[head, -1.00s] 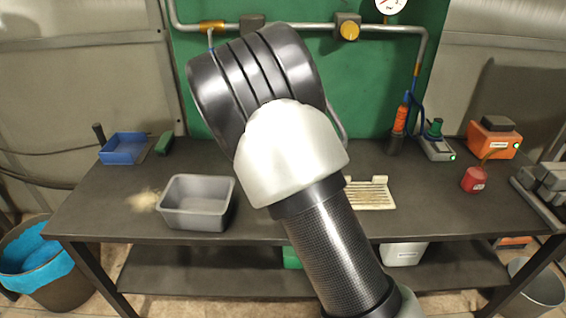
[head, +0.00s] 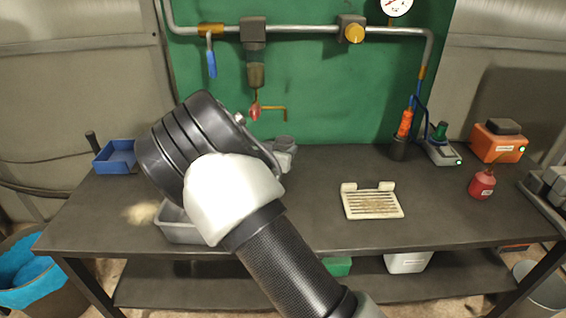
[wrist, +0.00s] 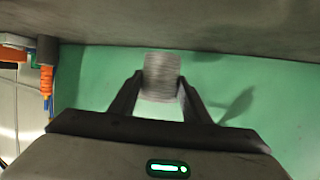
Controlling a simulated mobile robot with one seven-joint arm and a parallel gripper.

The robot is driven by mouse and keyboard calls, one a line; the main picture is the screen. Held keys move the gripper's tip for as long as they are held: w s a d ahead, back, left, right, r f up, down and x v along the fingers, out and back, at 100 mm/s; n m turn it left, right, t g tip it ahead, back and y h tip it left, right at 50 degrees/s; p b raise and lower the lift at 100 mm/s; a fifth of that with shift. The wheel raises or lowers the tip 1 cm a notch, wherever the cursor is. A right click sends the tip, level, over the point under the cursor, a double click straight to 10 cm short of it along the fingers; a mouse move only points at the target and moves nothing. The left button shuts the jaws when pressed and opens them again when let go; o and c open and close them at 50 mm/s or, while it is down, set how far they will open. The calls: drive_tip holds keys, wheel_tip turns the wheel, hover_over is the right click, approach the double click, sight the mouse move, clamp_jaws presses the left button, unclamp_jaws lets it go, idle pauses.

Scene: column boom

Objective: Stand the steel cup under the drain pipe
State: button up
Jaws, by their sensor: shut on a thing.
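My gripper (wrist: 160,84) is shut on the steel cup (wrist: 161,72), a grey ribbed cylinder, in the wrist view. One finger lies on each side of it. In the head view my arm hides most of the gripper, and I cannot make out the cup clearly. The drain pipe (head: 275,107) is a thin brass pipe with a red valve, below the filter on the green wall. Its end bends down at the right. Grey parts around my gripper show below it, above the bench. I cannot tell whether the cup touches the bench.
The dark bench (head: 320,225) has a white slotted tray (head: 372,214) at centre right. A grey bin (head: 180,232) is partly hidden behind my arm. A blue bin (head: 115,158) stands at the left, a red can (head: 482,184) at the right. Bench around the slotted tray is clear.

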drive_tip(key=shift+f+b, duration=0.35)
drive_tip(key=shift+f, duration=1.55)
drive_tip(key=shift+f, duration=0.15)
drive_tip(key=o, duration=1.2)
